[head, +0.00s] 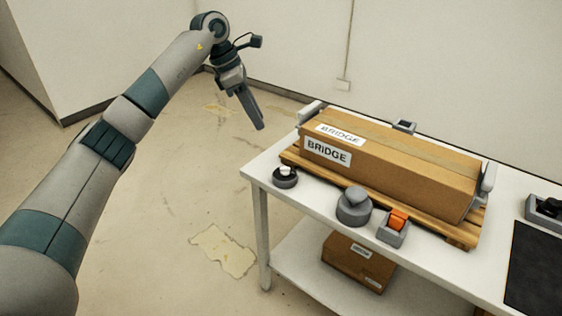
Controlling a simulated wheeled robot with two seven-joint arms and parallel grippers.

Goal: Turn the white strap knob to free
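The white strap knob (284,171) sits on a round dark grey base at the left front corner of the white table (262,166). Its small size here hides which setting it points to. My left gripper (255,118) hangs in the air to the left of and beyond the table, fingers pointing down, well apart from the knob. I see it edge-on, its fingers overlapping, so I cannot tell whether it is open or shut. Nothing shows in it. My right gripper is out of view.
A long carton marked BRIDGE (400,172) lies on a wooden pallet (458,232) between grey brackets. A grey round knob (354,206) and an orange switch (397,219) stand along the front edge. A black mat (535,268) lies at right. A smaller carton (357,264) sits on the lower shelf.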

